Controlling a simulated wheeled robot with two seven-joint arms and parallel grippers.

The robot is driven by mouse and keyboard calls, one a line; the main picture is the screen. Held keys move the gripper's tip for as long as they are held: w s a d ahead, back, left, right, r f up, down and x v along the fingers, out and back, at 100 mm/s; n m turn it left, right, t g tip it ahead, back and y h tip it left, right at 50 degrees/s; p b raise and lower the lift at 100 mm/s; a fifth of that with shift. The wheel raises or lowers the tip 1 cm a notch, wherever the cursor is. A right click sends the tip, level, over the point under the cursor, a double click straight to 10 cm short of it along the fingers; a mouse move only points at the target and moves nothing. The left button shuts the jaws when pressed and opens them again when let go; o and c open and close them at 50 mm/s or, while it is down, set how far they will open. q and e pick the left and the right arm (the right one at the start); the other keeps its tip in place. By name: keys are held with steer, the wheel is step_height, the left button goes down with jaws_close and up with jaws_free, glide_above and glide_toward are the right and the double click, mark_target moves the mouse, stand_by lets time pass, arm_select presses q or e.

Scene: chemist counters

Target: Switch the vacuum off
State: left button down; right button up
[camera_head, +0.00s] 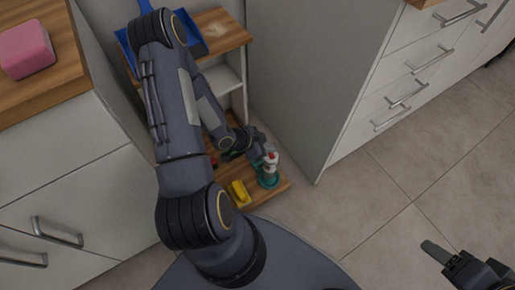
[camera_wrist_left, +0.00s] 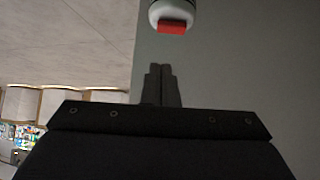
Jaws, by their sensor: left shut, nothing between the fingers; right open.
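The vacuum is a small teal and white device (camera_head: 268,179) with a red part on top. It stands upright on a low wooden shelf. In the left wrist view, a rounded white body with a red switch (camera_wrist_left: 172,27), which looks like its top, shows at the upper edge, just beyond my fingertips. My left gripper (camera_head: 264,154) is shut and empty, close by the vacuum's top; whether it touches cannot be told. In the left wrist view its fingers (camera_wrist_left: 160,70) are together, a little apart from the red switch. My right gripper (camera_head: 441,256) is open at the lower right, far from the vacuum.
A yellow object (camera_head: 239,193) lies beside the vacuum on the low shelf (camera_head: 281,191). A blue dustpan-like item (camera_head: 190,37) lies on the upper shelf. Cabinets flank the shelf unit, with a pink block (camera_head: 27,48) on the left counter. The tiled floor (camera_head: 370,205) at right is clear.

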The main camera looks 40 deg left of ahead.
mark_target(274, 156)
arm_select(q)
steer(key=shift+s+f+b, duration=0.1)
steer(key=shift+f+b, duration=0.6)
steer(key=shift+f, duration=1.15)
arm_select(e)
steer(key=shift+f, duration=1.1)
arm_select(q)
steer(key=shift+f, duration=0.35)
steer(key=shift+r, duration=0.15)
arm_select(e)
steer(key=shift+f, duration=0.1)
arm_select(q)
steer(key=shift+w+a+r+p, duration=0.15)
steer(key=shift+w+a+p, duration=0.25)
steer(key=shift+a+p, duration=0.2)
arm_select(e)
steer(key=shift+r, duration=0.65)
